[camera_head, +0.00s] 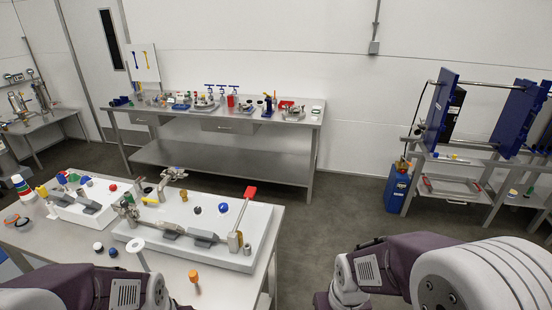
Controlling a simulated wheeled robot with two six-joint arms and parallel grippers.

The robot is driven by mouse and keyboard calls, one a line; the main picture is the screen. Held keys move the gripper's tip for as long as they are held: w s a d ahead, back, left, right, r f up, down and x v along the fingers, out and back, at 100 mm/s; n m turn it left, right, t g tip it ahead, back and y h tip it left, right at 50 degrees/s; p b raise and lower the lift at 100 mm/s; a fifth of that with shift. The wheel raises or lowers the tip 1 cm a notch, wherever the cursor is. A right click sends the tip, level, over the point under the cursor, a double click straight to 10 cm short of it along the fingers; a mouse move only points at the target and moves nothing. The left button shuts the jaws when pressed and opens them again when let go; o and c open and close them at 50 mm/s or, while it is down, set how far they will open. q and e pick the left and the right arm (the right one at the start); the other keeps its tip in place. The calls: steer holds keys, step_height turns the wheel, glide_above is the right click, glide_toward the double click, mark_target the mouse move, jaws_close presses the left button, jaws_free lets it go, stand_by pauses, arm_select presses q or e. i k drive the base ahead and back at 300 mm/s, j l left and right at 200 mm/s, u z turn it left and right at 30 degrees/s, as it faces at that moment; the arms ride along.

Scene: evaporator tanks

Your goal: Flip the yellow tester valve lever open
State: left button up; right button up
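On the near steel table (240,282) are two white boards with metal fittings. A yellow upright lever-like piece (42,191) stands at the left end of the smaller left board (75,215). A second flat yellow piece (150,201) lies near the back left of the larger right board (205,255), close to metal fittings. I cannot tell from this distance which is the tester valve lever, or its exact position. A red-tipped lever (250,193) rises at that board's right end. Parts of my arms show at the bottom left and bottom right; neither gripper is in view.
Loose caps and an orange-headed piece (194,276) lie on the near table's front. A white-topped post (136,247) stands at the board's front edge. A back workbench (225,167) holds many small parts. A blue-plated rack (440,108) stands right; floor between is clear.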

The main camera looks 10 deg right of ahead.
mark_target(145, 201)
steer(key=i+j+z, duration=0.3)
steer(key=j, duration=0.2)
steer(key=j+z, duration=0.3)
steer(key=j, duration=0.15)
steer(key=j+z, duration=0.3)
steer(key=j, duration=0.25)
steer(key=i, duration=0.05)
